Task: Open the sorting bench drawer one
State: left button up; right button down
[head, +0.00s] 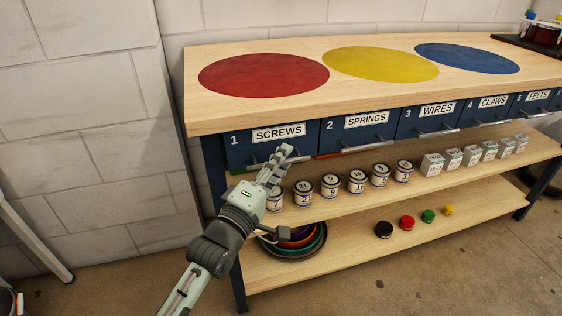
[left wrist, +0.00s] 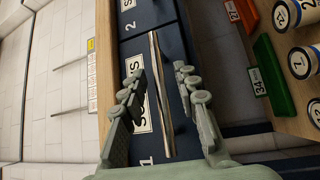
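Drawer one (head: 252,151) is a dark blue front labelled "1 SCREWS" at the left end of the wooden bench. It looks flush with the drawers beside it. Its silver bar handle (left wrist: 162,100) runs along the front in the left wrist view. My left gripper (head: 278,158) is in front of this drawer in the head view. In the left wrist view its two fingers (left wrist: 162,98) are apart, one on each side of the handle, with visible gaps. The label is partly hidden behind one finger. My right gripper is not in view.
Drawer two, SPRINGS (head: 362,134), and others continue right. Below, the upper shelf (head: 330,207) carries labelled cans (head: 330,186) and small boxes (head: 432,164). Stacked bowls (head: 298,244) and coloured lids (head: 407,222) sit on the lower shelf. A block wall stands left.

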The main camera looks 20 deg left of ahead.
pick_arm(q)
grip_shut()
jog(key=shift+d, duration=0.1)
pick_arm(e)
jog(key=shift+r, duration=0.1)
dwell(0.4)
